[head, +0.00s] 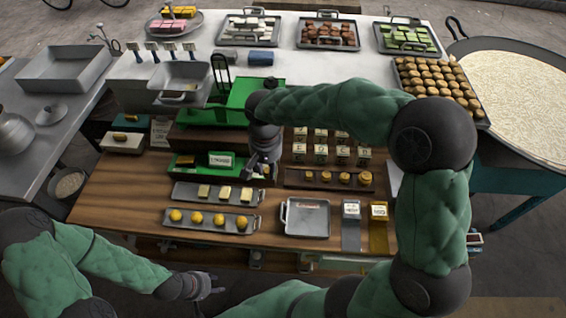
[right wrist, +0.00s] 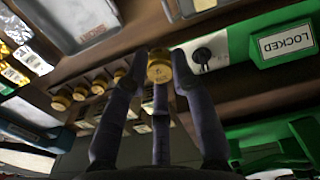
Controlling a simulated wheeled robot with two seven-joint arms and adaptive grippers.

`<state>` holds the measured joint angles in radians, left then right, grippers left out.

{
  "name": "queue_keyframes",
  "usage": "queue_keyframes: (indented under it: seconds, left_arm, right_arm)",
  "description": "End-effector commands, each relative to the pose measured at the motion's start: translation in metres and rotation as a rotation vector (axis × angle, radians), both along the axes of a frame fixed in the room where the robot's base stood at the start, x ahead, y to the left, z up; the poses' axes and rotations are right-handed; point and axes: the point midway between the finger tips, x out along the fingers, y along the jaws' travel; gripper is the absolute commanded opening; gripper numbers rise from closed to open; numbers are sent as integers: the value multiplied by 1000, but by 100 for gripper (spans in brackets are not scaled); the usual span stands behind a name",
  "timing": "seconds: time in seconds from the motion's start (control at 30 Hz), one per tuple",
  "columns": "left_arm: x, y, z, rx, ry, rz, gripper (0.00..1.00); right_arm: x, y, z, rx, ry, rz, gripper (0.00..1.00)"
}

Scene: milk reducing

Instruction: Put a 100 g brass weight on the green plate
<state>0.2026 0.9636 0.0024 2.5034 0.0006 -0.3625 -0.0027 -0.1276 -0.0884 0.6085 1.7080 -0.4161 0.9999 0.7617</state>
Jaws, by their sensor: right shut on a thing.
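The held weight is hidden in the head view. The green platform (right wrist: 233,38) bears a dark round part and a box labelled LOCKED (right wrist: 285,42); it also shows in the head view (head: 196,172). Several other brass weights (head: 345,178) stand in a dark wooden rack (head: 300,183). My left gripper (head: 205,287) is low in front of the table; its finger opening is unclear.
A green scale (head: 238,95) stands behind the platform. Trays with butter blocks (head: 204,191) and yellow balls (head: 198,218) lie in front of it. Small labelled blocks (head: 320,152) stand behind the weight rack. A grey tray (head: 306,222) lies front right. Bare wood shows at the table's left.

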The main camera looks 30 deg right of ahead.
Motion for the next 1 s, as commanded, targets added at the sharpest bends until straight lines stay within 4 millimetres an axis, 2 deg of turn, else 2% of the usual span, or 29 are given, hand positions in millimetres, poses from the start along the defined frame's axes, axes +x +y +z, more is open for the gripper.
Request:
queue_keyframes:
  seconds: [0.1, 0.3, 1.0]
  left_arm:
    - [0, 0, 3, 0, 0, 0, 40]
    - [0, 0, 4, 0, 0, 0, 40]
    - [0, 0, 4, 0, 0, 0, 40]
  right_arm:
    - [-5, 20, 9, -1, 0, 5, 0]
    - [-9, 37, 16, 0, 1, 1, 0]
    - [-10, 40, 18, 0, 1, -1, 0]
